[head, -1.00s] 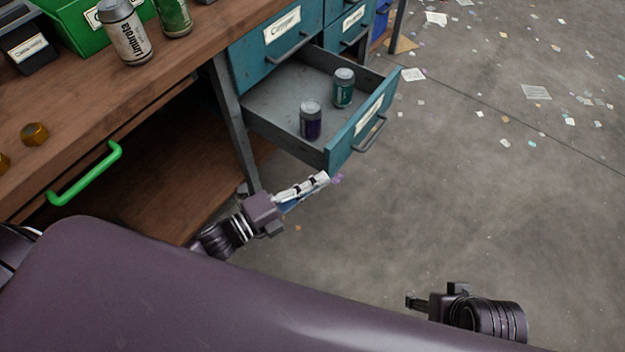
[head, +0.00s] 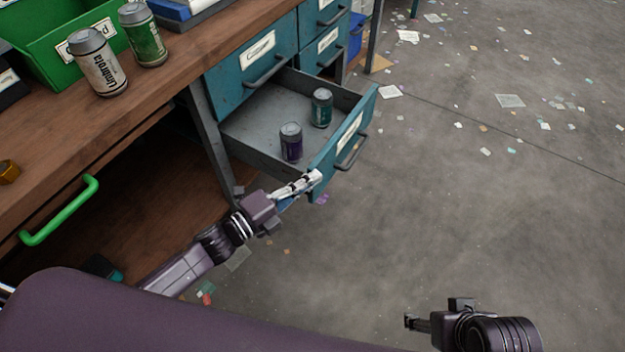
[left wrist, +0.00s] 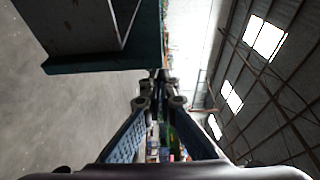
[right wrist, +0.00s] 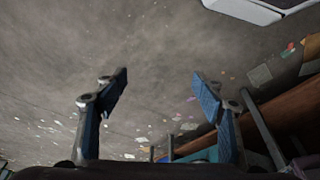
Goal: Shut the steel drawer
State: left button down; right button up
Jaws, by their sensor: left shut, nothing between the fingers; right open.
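The steel drawer (head: 262,132) is pulled open from the teal cabinet (head: 258,62). Its teal front (head: 343,146) has a white label and a grey bar handle (head: 353,153). A purple can (head: 291,143) and a teal can (head: 321,108) stand upright in it. My left gripper (head: 313,180) is shut and empty at the near lower corner of the drawer front; whether it touches is unclear. In the left wrist view the drawer's edge (left wrist: 105,62) is close beside the fingers. My right gripper (head: 412,321), open and empty in the right wrist view (right wrist: 160,85), is over the floor, away from the drawer.
The wooden bench (head: 150,95) at left carries a green bin (head: 45,65), a white can (head: 98,66) and a green can (head: 145,38). A green handle (head: 62,212) sticks out from the bench front. The floor (head: 480,200) at right is clear apart from paper scraps.

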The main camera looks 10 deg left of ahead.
jog(key=w+a+r+t+y+b, duration=0.1)
jog(key=w+a+r+t+b, duration=0.2)
jog(key=w+r+t, duration=0.35)
jog(key=w+a+r+t+y+b, duration=0.2)
jog(key=w+a+r+t+b, duration=0.1)
jog(key=w, duration=0.7)
pick_arm(q)
jog(key=b, duration=0.2)
send_over(244, 146)
jog(key=v, duration=0.4)
jog(key=shift+w+a, duration=0.15)
jog(key=shift+w, duration=0.05)
pick_arm(e)
notch_tip(244, 146, up, 16)
jog(key=w+a+t+y, duration=0.2)
jog(key=t, duration=0.6)
jog(key=shift+a+f+n, duration=0.15)
jog(key=shift+n, duration=0.25)
